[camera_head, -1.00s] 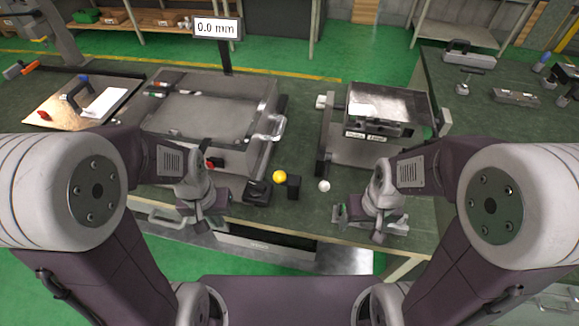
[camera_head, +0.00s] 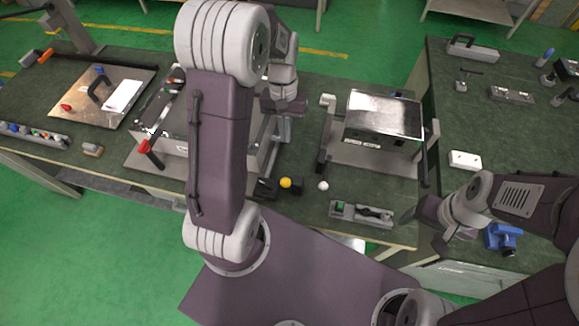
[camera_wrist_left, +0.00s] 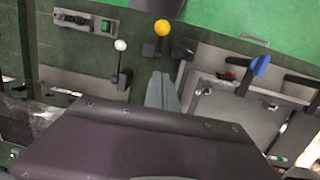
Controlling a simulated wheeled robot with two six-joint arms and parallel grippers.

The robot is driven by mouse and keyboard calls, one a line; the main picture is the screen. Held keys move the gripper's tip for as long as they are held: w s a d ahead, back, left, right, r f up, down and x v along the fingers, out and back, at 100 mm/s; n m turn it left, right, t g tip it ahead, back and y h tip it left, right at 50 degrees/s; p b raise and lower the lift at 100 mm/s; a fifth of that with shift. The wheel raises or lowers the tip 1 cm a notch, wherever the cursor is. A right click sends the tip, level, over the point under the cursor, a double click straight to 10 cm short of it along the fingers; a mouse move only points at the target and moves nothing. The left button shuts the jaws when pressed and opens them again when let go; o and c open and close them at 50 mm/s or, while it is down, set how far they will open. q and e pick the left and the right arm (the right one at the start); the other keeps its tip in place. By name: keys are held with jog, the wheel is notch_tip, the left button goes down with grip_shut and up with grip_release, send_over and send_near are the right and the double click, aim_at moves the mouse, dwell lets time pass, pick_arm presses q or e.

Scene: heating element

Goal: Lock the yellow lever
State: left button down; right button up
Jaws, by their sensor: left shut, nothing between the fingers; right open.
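The yellow lever shows as a yellow ball knob (camera_head: 285,183) beside a black block near the table's front edge, between the two stations. In the left wrist view the yellow knob (camera_wrist_left: 162,27) lies beyond my fingertips, apart from them. My left gripper (camera_head: 284,112) is above the gap between the stations, behind the knob in the head view. It is shut and empty; its closed fingers (camera_wrist_left: 162,88) show in the wrist view. My right gripper (camera_head: 412,214) is open and empty, at the right of the table's front edge, away from the lever.
A white ball lever (camera_head: 323,186) stands close to the right of the yellow one. A metal box station (camera_head: 383,117) is at the right. A red-handled lever (camera_head: 143,147) is at the left station's front. A blue-handled lever (camera_wrist_left: 260,65) shows in the wrist view.

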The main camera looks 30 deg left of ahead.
aim_at(287, 182)
pick_arm(q)
jog(key=s+f, duration=0.1)
jog(key=f, duration=0.2)
jog(key=s+d+f+p, duration=0.1)
jog(key=f, duration=0.3)
jog(key=s+d+f+p, duration=0.1)
jog(key=s+f, duration=0.1)
jog(key=f, duration=0.2)
jog(key=shift+d+f, duration=0.15)
jog(key=shift+d, duration=0.05)
jog(key=shift+s+d+f+p, duration=0.1)
jog(key=shift+s+f+p, duration=0.05)
jog(key=shift+s+p, duration=0.15)
jog(key=shift+w, duration=0.1)
jog(key=shift+f, duration=0.1)
